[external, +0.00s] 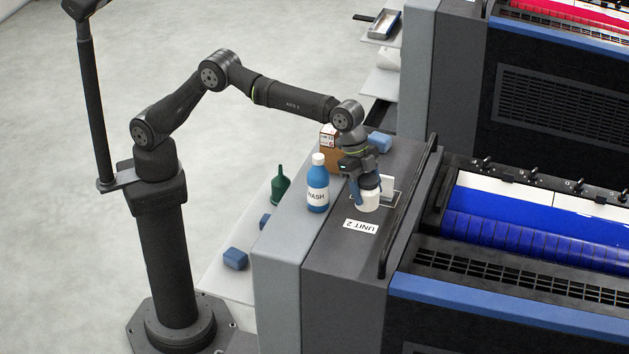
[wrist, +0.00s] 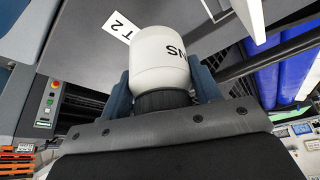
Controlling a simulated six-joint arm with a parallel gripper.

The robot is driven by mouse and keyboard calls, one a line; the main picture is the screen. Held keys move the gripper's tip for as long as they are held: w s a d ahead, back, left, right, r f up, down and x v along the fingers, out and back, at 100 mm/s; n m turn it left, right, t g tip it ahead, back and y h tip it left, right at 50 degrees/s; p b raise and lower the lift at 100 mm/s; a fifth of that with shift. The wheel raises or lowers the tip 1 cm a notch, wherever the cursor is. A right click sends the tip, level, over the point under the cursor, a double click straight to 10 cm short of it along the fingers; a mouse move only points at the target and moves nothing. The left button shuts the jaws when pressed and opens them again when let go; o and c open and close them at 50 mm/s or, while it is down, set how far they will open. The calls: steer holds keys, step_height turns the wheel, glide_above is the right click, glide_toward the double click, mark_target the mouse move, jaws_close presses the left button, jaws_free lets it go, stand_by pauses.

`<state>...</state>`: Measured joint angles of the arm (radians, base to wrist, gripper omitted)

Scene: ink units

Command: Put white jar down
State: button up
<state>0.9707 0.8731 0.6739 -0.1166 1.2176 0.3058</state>
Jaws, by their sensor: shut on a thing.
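The white jar (external: 369,201) is upright in the external view, over the dark top of the unit beside the "UNIT 2" label (external: 360,227). My gripper (external: 367,186) is shut on it from above, one finger on each side. In the wrist view the jar (wrist: 160,60) sits between my blue-grey fingertips (wrist: 161,90), its black lid towards the wrist and dark lettering on its side. A thin outlined square (external: 395,203) on the top is partly hidden behind the jar. I cannot tell if the jar's base touches the surface.
A blue WASH bottle (external: 318,185) stands left of the jar. A brown box (external: 329,158), a blue block (external: 379,142) and a white card (external: 387,187) are behind. A black rail (external: 408,208) runs along the right. The top in front of the label is clear.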

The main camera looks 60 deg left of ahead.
mark_target(368, 201)
steer(key=shift+w+f, duration=0.15)
steer(key=shift+w, duration=0.05)
steer(key=shift+f, duration=1.9)
steer(key=shift+f, duration=0.15)
steer(key=o, duration=1.1)
steer(key=shift+c, duration=0.2)
steer(key=v, duration=1.2)
